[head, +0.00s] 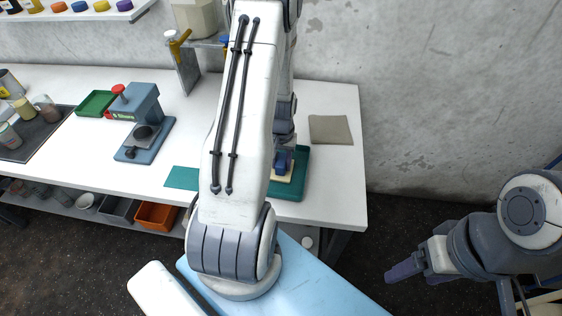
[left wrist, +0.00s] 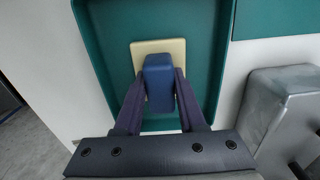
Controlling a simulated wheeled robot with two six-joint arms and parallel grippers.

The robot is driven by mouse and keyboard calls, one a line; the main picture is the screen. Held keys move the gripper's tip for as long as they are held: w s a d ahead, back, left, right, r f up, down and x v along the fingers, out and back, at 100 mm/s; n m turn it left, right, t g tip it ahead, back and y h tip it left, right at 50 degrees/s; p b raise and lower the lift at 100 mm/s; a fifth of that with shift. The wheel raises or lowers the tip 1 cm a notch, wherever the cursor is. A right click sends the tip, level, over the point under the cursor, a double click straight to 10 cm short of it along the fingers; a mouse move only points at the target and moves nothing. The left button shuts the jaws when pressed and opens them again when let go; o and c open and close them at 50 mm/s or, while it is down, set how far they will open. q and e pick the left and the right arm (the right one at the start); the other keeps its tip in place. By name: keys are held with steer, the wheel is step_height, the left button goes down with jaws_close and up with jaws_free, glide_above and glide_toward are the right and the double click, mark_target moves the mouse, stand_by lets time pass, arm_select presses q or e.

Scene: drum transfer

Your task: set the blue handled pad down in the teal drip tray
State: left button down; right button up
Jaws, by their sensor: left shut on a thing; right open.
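The blue handled pad (left wrist: 158,80) has a blue block handle on a cream base. In the left wrist view my left gripper (left wrist: 158,98) is shut on the handle, one finger on each side. The teal drip tray (left wrist: 105,50) lies below, and the pad is within its walls; I cannot tell whether the base touches the floor. In the head view my left arm hides much of the tray (head: 302,172), with the pad (head: 284,172) partly showing by my left gripper (head: 284,158). My right gripper (head: 404,272) is open and empty, off the table at the right.
A flat teal mat (head: 182,178) lies left of the tray. A tan cloth (head: 330,129) lies at the table's right end. A blue-grey press (head: 145,125), a green tray (head: 96,103) and a dark mat with jars (head: 35,140) stand to the left.

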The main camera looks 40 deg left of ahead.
arm_select(q)
steer(key=c, duration=0.5)
jaws_free()
